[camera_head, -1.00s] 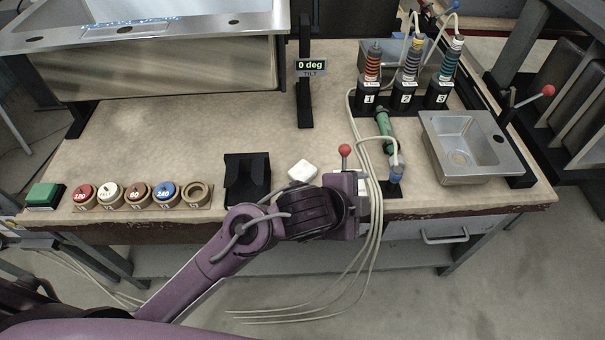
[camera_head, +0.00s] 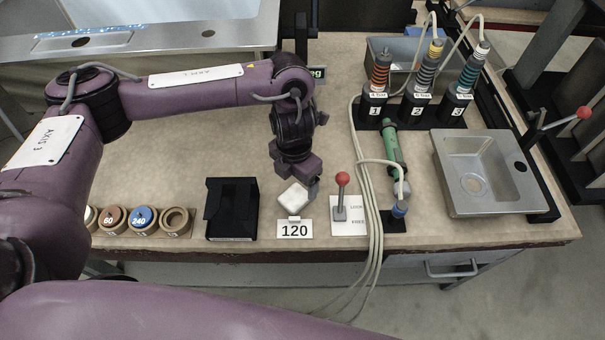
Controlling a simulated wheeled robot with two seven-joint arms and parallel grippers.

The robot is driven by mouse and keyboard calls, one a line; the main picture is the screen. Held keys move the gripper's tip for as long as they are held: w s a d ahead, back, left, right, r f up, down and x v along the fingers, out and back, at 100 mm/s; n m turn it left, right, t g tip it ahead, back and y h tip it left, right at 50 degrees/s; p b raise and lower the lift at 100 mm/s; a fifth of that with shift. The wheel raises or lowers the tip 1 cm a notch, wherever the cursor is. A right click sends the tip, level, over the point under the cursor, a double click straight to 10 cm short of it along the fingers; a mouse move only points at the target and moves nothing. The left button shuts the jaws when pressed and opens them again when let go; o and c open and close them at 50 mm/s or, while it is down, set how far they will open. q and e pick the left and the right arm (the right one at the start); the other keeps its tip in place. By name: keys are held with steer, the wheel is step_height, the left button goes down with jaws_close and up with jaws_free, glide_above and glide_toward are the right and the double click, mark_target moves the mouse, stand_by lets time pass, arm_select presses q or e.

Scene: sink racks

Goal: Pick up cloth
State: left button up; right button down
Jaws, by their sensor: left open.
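The cloth (camera_head: 292,199) is a small white folded square near the table's front edge, just behind a card reading 120. My left arm reaches in over the table from the left. Its gripper (camera_head: 313,186) points down right at the cloth's back and right side. The jaws are open; their fingertips are small and partly hidden, and I cannot tell whether they touch the cloth. My right gripper is not in view.
A black stand (camera_head: 232,208) is left of the cloth. A red-knobbed lever (camera_head: 341,195) is close on its right, followed by hanging pale hoses (camera_head: 376,225), a green tool (camera_head: 392,150) and a steel sink (camera_head: 482,172). Round discs (camera_head: 144,219) sit at the front left.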

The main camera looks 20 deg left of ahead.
mark_target(293, 197)
arm_select(q)
steer(key=shift+w+a+f, duration=0.1)
steer(key=shift+w+a, duration=0.15)
steer(key=shift+a, duration=0.1)
steer(key=s+f, duration=0.1)
steer(key=f, duration=0.1)
steer(key=shift+s+f+b, duration=0.3)
steer(key=shift+s+b, duration=0.05)
step_height(293, 197, down, 3)
steer(key=shift+w+r, duration=0.15)
steer(key=shift+f+b, duration=0.45)
steer(key=shift+f, duration=0.25)
steer(key=shift+w, duration=0.1)
steer(key=c, duration=0.5)
steer(key=shift+c, duration=1.1)
steer(key=c, duration=0.3)
steer(key=shift+c, duration=0.2)
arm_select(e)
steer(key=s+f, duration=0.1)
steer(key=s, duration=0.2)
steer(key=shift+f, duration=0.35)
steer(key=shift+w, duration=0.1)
arm_select(q)
steer(key=shift+r, duration=0.1)
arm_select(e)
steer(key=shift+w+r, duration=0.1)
